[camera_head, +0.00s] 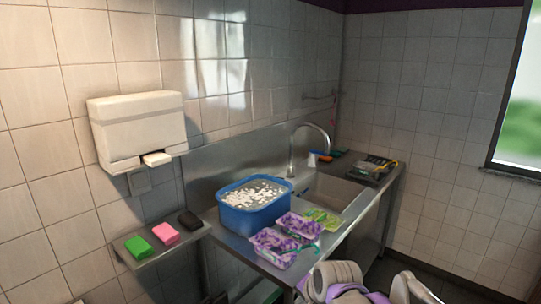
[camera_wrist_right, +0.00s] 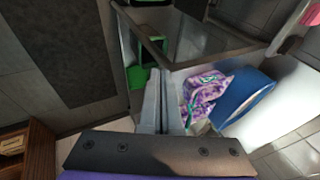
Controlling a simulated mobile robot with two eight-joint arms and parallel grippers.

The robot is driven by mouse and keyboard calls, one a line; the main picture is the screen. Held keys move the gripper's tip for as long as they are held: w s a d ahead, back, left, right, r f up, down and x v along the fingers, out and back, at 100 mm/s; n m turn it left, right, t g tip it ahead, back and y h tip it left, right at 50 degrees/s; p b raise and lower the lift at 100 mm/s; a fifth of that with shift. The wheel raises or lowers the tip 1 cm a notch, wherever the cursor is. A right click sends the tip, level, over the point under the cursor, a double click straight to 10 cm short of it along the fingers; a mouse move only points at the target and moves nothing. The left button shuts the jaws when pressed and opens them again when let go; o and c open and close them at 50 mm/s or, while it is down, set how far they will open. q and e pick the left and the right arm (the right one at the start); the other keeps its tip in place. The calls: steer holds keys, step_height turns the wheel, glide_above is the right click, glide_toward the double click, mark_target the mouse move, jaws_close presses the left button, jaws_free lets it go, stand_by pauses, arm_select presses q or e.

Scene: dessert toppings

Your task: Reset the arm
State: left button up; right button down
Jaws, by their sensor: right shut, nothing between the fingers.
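My right gripper (camera_wrist_right: 163,82) shows in the right wrist view as two grey fingers close together, shut with nothing between them. It is above and in front of the counter's edge, apart from the tub and packs. My white-and-purple arm links (camera_head: 338,277) show at the bottom of the head view, in front of the counter. The right gripper's fingers cannot be made out in the head view. My left gripper is in neither view.
A blue tub (camera_head: 243,219) with white pieces, purple patterned packs (camera_head: 273,250) and a green pack (camera_head: 321,218) crowd the steel counter beside the sink (camera_head: 333,189). A small shelf (camera_head: 138,262) holds green, pink and black blocks. A dispenser (camera_head: 133,125) hangs above it.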

steer(key=s+d+f+n, duration=0.3)
steer(key=s, duration=0.5)
steer(key=s+d+f+n+h+p, duration=0.1)
steer(key=s+d+f+n, duration=0.2)
steer(key=s, duration=0.5)
steer(key=s+d+f+n+h+p, duration=0.1)
steer(key=s+d, duration=0.3)
steer(key=s, duration=0.4)
steer(key=shift+s+d+f+n, duration=0.15)
steer(key=shift+f+n, duration=0.75)
